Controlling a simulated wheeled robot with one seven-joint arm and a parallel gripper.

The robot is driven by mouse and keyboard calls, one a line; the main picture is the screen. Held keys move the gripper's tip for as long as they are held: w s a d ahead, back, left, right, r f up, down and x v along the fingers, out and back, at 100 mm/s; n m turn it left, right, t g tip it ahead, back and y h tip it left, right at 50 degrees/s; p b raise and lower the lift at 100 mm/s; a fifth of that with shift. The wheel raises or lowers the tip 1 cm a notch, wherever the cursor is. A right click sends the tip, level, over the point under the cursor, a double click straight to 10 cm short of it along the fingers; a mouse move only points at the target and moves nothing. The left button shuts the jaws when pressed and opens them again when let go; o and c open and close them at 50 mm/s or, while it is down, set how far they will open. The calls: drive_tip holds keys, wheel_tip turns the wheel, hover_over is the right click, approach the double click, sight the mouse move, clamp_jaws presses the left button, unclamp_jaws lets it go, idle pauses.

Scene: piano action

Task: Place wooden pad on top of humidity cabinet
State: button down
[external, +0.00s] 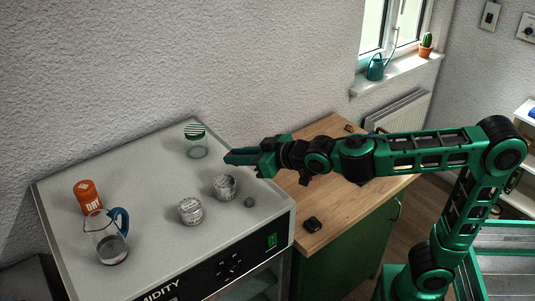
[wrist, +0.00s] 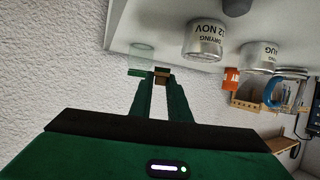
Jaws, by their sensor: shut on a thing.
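The humidity cabinet (external: 150,172) has a broad pale grey top and a black front panel with a green switch. My gripper (external: 230,157) reaches in from the right over the back right part of this top. In the wrist view my gripper (wrist: 161,80) is shut on a small brown block, which looks like the wooden pad (wrist: 162,76), between its fingertips. The pad cannot be made out in the external view. The cabinet top also shows in the wrist view (wrist: 160,22), turned over.
A glass jar with a striped green lid (external: 195,135) stands close left of my fingertips. Two labelled jars (external: 190,211) (external: 225,187), a small grey knob (external: 249,202), an orange tin (external: 88,195) and a glass jug (external: 105,240) share the top. Its middle is clear.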

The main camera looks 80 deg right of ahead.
hover_over(237, 172)
wheel_tip(237, 172, down, 3)
drive_tip(key=shift+f, duration=2)
drive_tip(key=c, duration=1.7)
unclamp_jaws()
drive_tip(key=shift+o, duration=0.2)
drive_tip(key=v, duration=1.2)
drive_tip(key=shift+s, duration=0.1)
